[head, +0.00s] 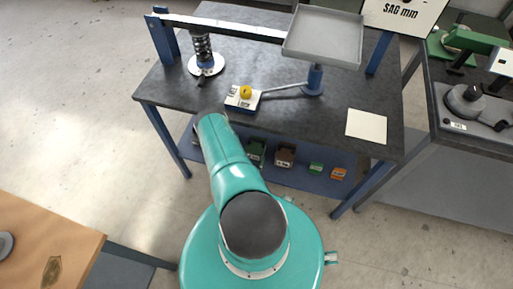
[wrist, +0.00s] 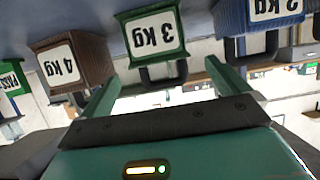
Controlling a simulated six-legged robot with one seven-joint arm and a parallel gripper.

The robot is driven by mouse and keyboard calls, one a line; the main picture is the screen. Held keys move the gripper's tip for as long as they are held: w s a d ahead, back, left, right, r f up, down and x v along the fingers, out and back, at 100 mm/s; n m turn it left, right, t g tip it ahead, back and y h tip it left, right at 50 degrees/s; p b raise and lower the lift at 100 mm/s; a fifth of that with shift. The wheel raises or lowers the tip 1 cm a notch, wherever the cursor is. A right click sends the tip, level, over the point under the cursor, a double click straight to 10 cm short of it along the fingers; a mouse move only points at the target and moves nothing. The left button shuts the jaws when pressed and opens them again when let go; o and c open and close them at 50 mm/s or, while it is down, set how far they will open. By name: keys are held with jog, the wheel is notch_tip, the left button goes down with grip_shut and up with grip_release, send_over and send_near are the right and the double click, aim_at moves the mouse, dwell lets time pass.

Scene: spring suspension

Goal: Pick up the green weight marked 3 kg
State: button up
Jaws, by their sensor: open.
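The green weight marked 3 kg (wrist: 155,36) shows upside down at the top middle of the wrist view, with a dark handle loop on it. My gripper (wrist: 161,72) is open, its two teal fingers apart on either side of the handle's area in the picture. Nothing is seen held; I cannot tell whether the fingers touch the weight. In the head view a dark green weight (head: 257,151) sits on the blue lower shelf, partly beside my arm. Its mark is too small to read there. My gripper is hidden behind my arm in the head view.
A small green box (head: 316,168) and an orange box (head: 338,174) stand further right on the shelf. The dark tabletop (head: 290,135) overhangs the shelf.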

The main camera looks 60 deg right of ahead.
aim_at(254, 149)
jog(key=x, duration=0.8)
jog(key=shift+d+f, duration=0.3)
jog(key=shift+f, duration=0.05)
jog(key=c, duration=1.6)
jog(key=shift+w+d+r, duration=0.1)
jog(key=shift+d+r, duration=0.1)
jog(key=shift+d, duration=0.05)
jog(key=shift+c, duration=1.4)
jog(key=shift+r, duration=0.25)
